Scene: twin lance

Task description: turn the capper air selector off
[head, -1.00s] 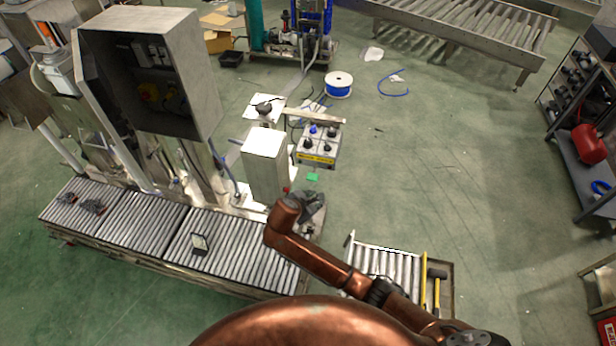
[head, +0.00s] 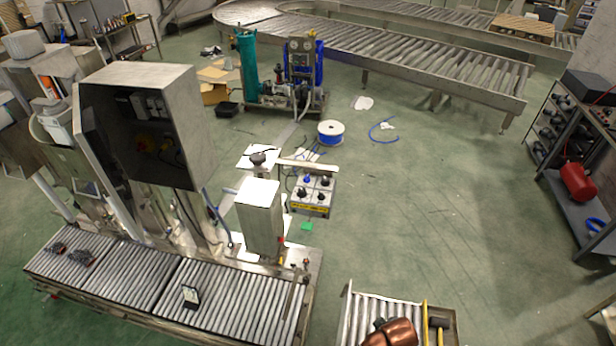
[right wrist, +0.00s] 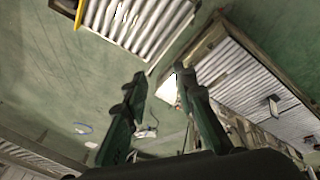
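A small grey control box (head: 313,195) with a yellow label stands beside the capping machine in the head view. Its top carries a blue knob (head: 307,180) and several black knobs. I cannot tell which knob is the capper air selector, nor read its setting. My right gripper (right wrist: 159,88) shows in the right wrist view with its two dark green fingers apart and nothing between them. It is well away from the box, over the floor near the roller sections. My left gripper is in neither view.
A roller conveyor (head: 228,296) runs along the front of the machine. A short roller section (head: 381,309) with a yellow rail is at the bottom. A blue hose reel (head: 330,132) stands behind the box. The green floor to the box's right is clear.

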